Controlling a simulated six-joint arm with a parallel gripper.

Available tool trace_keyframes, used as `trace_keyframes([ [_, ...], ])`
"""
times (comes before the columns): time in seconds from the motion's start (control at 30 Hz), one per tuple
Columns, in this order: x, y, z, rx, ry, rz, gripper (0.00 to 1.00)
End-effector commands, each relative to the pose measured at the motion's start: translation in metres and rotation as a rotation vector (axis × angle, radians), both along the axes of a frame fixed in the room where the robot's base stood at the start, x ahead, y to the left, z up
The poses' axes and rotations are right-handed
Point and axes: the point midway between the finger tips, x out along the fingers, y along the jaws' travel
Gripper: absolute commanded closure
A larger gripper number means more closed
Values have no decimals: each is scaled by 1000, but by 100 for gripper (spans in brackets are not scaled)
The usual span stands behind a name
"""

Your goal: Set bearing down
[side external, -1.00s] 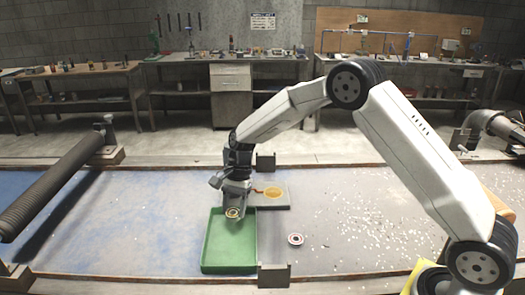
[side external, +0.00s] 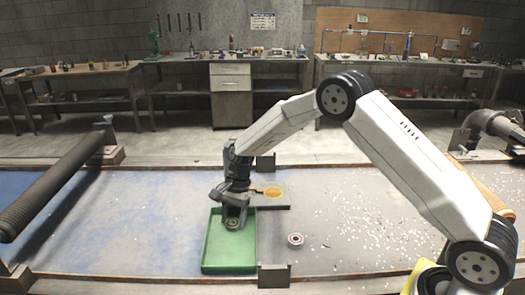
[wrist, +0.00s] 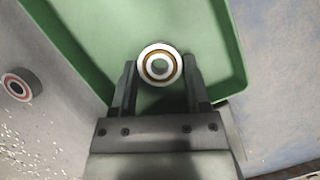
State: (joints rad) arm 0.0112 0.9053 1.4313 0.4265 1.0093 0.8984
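A ring-shaped bearing (wrist: 160,65) with a pale outer ring and a brownish inner ring sits between the fingertips of my gripper (wrist: 160,75) in the wrist view. Both fingers appear to touch its sides. In the side view my gripper (side external: 233,222) points down inside the green tray (side external: 229,262), in its far part, with the bearing low between the fingers. I cannot tell whether the bearing touches the tray floor.
A second bearing with a reddish ring (side external: 295,240) lies on the table right of the tray. A dark roller (side external: 55,185) stands at left. The tray's near part is clear.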

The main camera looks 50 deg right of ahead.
Motion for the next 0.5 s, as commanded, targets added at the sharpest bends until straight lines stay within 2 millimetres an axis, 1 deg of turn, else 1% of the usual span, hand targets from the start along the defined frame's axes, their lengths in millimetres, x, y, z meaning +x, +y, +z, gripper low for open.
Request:
trace_keyframes([
  [0.03, 0, 0, 0, 0, 0, 0, 21],
  [0.07, 0, 0, 0, 0, 0, 0, 12],
  [0.37, 0, 0, 1, 0, 0, 0, 11],
  [0.5, 0, 0, 4, 1, -1, 1, 11],
])
